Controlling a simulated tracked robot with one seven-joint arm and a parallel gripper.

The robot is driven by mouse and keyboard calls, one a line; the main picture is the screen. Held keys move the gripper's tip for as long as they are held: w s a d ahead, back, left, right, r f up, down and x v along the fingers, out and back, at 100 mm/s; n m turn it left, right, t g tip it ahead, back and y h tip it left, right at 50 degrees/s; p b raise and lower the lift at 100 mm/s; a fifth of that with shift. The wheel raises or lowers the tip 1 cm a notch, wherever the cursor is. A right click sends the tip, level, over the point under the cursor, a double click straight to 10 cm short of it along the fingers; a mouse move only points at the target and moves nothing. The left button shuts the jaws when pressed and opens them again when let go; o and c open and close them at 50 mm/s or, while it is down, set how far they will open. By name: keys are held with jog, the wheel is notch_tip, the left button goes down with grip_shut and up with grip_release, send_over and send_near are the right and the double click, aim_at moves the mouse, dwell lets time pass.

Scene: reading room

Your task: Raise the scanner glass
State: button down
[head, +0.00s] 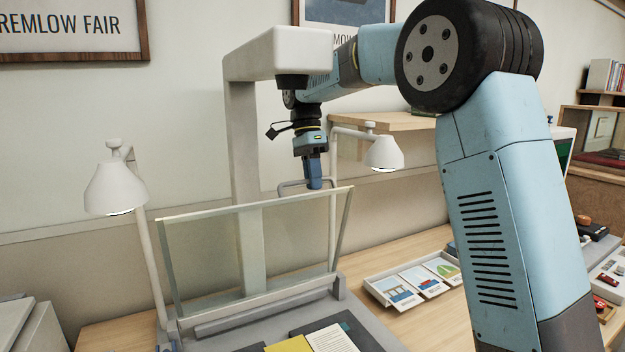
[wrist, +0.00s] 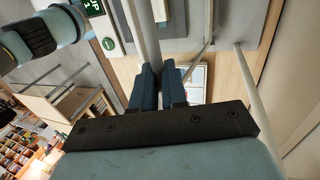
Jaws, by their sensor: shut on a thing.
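The scanner glass (head: 200,250) stands steeply tilted up from the scanner base (head: 335,289), its lower edge near the base and its framed top edge high. A grey bar handle (head: 285,186) rises from that top edge. My gripper (head: 314,186) is shut on the handle from above. In the wrist view, my gripper's dark blue fingers (wrist: 158,82) are close together, with a pale bar running up from between them. On the scanner bed, a yellow sheet (head: 288,345) and a printed page (head: 330,338) show, partly cut off by the frame edge.
The scanner's white column (head: 245,140) and overhead head (head: 280,50) stand close to my arm. White lamps stand at left (head: 115,190) and right (head: 385,154). A card tray (head: 372,291) lies right of the scanner. A wooden shelf (head: 390,121) is behind.

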jog(key=shift+w+d+f, duration=0.1)
jog(key=shift+d, duration=0.15)
jog(key=c, duration=1.5)
grip_release()
jog(key=o, duration=0.3)
jog(key=shift+a, duration=0.3)
jog(key=shift+o, duration=0.2)
jog(key=v, duration=0.7)
jog(key=shift+r, duration=0.25)
